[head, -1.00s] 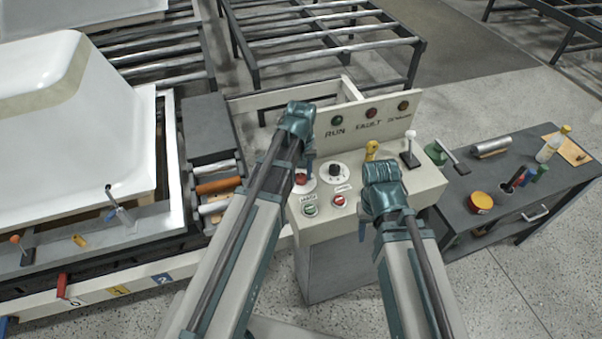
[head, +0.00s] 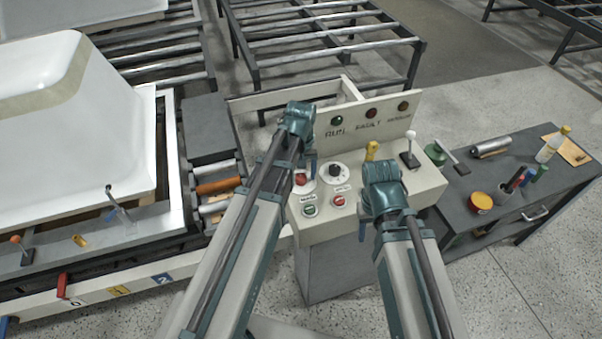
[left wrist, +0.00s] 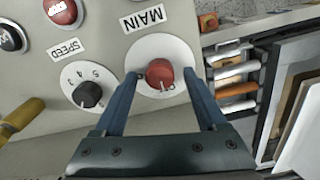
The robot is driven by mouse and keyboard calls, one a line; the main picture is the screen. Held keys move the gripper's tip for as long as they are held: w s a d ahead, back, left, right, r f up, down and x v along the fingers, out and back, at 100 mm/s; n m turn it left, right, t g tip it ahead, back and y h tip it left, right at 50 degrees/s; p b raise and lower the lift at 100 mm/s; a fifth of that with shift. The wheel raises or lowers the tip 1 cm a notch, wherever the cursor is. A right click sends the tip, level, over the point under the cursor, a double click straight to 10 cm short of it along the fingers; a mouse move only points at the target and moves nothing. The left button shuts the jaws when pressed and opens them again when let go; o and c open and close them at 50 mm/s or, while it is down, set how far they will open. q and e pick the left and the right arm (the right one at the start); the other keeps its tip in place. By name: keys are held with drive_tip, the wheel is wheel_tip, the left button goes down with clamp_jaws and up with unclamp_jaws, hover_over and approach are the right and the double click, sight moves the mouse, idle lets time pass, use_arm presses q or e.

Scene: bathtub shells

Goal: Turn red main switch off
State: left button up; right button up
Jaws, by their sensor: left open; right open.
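The red main switch (left wrist: 160,74) is a round red knob on a white dial plate, beside a label reading MAIN in the left wrist view. In the head view it shows as a red knob (head: 301,180) on the left of the cream control panel (head: 392,195). My left gripper (left wrist: 162,77) is open, with one blue finger on each side of the knob and a small gap visible to each. In the head view the left wrist partly covers this spot. My right gripper (head: 362,228) is open over the panel's front, its fingers mostly hidden by its wrist.
A black speed knob (left wrist: 87,94) sits beside the main switch. Green (head: 310,210) and red (head: 338,200) buttons lie nearer the front. A yellow handle (head: 372,150) and a white-knobbed lever (head: 410,153) stand to the right. A dark tool bench (head: 520,185) adjoins the panel.

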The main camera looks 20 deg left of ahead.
sight(301, 176)
use_arm(q)
wheel_tip(301, 176, up, 14)
drive_tip(key=p, duration=1.3)
drive_tip(key=shift+f, duration=0.15)
drive_tip(key=shift+f, duration=0.1)
drive_tip(key=s+d+f+m+b, duration=0.4)
drive_tip(key=s+d, duration=0.1)
drive_tip(key=s, duration=0.2)
drive_tip(key=s+d+f+m+y+b, duration=0.1)
drive_tip(key=s+d+f+m+b, duration=0.3)
drive_tip(key=s, duration=0.3)
drive_tip(key=shift+s+d+f+b, duration=0.3)
drive_tip(key=shift+d+f+b, duration=0.35)
drive_tip(key=shift+d, duration=0.15)
drive_tip(key=shift+c, duration=0.3)
